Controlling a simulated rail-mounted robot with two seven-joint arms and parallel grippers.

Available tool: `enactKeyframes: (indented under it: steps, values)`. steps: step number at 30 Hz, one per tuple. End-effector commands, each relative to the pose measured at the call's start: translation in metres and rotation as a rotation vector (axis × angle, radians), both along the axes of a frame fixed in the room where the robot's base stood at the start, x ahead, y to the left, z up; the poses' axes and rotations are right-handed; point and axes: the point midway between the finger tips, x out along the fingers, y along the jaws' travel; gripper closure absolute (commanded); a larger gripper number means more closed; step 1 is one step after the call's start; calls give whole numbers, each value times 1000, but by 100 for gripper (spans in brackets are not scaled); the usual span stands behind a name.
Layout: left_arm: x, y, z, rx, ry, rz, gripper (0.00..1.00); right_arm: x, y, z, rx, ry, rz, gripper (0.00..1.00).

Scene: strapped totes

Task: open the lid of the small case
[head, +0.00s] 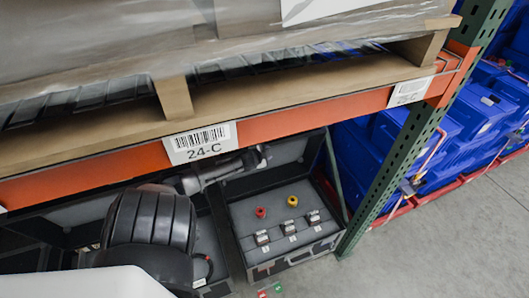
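A small dark case (290,259) with metal edges stands on the floor under the shelf beam. Its grey top panel carries a red knob (260,212), a yellow knob (292,201) and several small switch-like fittings along the front. A grey-lined surface behind the panel looks like a raised lid, but the beam and an arm hide much of it. A grey arm reaches in from the left, and its end, my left gripper (262,156), is over the back of the case, just below the beam. Its fingers are too small and dark to read, and contact is unclear. My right gripper is out of view.
An orange beam (290,121) with a 24-C label (200,143) crosses low above the case, under a loaded pallet. A green upright (395,165) stands right of the case. Another dark grey-lined case (208,244) is at left. Blue totes (470,115) fill the right; floor at front right is clear.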

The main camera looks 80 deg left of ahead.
Motion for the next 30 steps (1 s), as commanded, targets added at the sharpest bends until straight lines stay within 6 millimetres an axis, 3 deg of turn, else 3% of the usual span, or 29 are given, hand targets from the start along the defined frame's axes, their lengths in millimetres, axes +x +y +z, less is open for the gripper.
enactKeyframes:
  steps: [30]
  values:
    - [-8,-6,4,-5,8,15,62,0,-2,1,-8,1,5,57]
